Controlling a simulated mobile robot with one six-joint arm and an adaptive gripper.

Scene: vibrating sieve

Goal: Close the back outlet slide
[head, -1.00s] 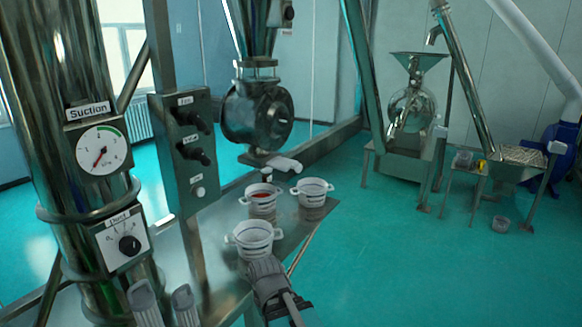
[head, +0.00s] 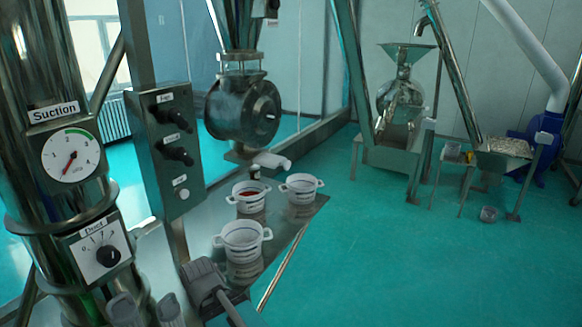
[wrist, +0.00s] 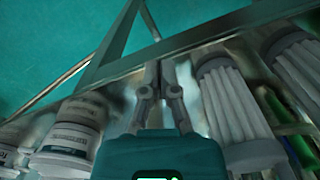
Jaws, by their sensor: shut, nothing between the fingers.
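My gripper (wrist: 160,85) shows in the wrist view with its fingers together and nothing between them. It sits above a metal surface, between labelled white pots on the left and a grey ribbed piece (wrist: 225,105) on the right. A second ribbed piece (wrist: 293,65) stands further right. In the head view, similar grey pieces (head: 122,310) rise at the bottom edge. A dark grey jointed part (head: 205,283) lies right of them; I cannot tell whether it is my gripper. I cannot make out the back outlet slide for certain in either view.
White two-handled pots (head: 242,238) stand on the metal table (head: 200,235); one holds red material (head: 250,194). A control box (head: 172,148) and a column with a suction gauge (head: 70,155) stand left. Open teal floor (head: 400,260) lies right, with a mill (head: 400,105) behind.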

